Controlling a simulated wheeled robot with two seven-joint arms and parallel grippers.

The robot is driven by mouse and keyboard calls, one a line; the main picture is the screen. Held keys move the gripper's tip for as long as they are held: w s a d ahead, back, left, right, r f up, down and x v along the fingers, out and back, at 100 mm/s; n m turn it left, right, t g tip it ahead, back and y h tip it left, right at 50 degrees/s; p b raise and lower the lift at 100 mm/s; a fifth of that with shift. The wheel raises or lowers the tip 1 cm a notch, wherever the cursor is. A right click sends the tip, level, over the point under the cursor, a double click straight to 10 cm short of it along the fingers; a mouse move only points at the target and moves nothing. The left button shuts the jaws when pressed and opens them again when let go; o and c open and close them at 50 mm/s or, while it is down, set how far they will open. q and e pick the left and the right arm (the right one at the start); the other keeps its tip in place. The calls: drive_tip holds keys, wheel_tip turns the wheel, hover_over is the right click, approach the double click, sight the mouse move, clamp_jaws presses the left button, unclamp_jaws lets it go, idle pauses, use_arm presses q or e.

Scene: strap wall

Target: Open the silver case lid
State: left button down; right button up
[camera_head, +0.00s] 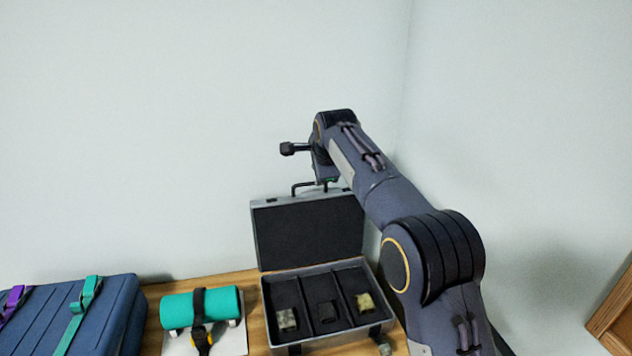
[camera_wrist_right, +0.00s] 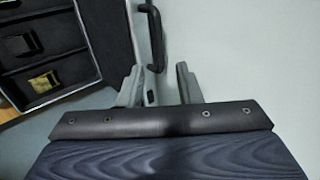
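The silver case (camera_head: 315,343) stands on the wooden table with its lid (camera_head: 308,232) raised near upright, showing a dark lining. A black handle (camera_head: 303,187) sits on the lid's top edge; part of it is hidden behind my right arm. My right gripper (camera_head: 326,174) is beside the lid's top edge, mostly hidden by my arm in the head view. In the right wrist view, its two fingers (camera_wrist_right: 157,76) are apart with nothing gripped, and the black handle (camera_wrist_right: 154,30) shows just beyond the fingertips. The case interior (camera_wrist_right: 45,50) is at left there. My left gripper is out of view.
The case has three compartments, each with a small item; the right one is yellowish (camera_head: 364,302). Left of it, a teal roll (camera_head: 175,309) with a black strap lies on a white stand. A blue case (camera_head: 62,322) with purple and teal straps is further left. A pale wall stands behind.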

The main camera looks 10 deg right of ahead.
drive_tip(key=shift+v, duration=1.6)
drive_tip(key=s+d+f+n+g+y+b, duration=0.1)
drive_tip(key=s+d+n, duration=0.2)
drive_tip(key=s+d, duration=0.6)
drive_tip(key=s+d+f+n+y+b, duration=0.1)
drive_tip(key=s+d+n, duration=0.35)
drive_tip(key=s, duration=0.75)
drive_tip(key=s+f+n, duration=0.2)
drive_tip(key=s+f, duration=0.2)
drive_tip(key=s, duration=0.4)
drive_tip(key=s+a+f+n, duration=0.1)
drive_tip(key=s+f+n, duration=0.2)
drive_tip(key=s, duration=0.6)
drive_tip(key=s+a+f+n+g, duration=0.1)
drive_tip(key=s+f+n, duration=0.1)
drive_tip(key=s+f, duration=0.5)
drive_tip(key=shift+s+y, duration=0.4)
drive_tip(key=shift+s, duration=0.6)
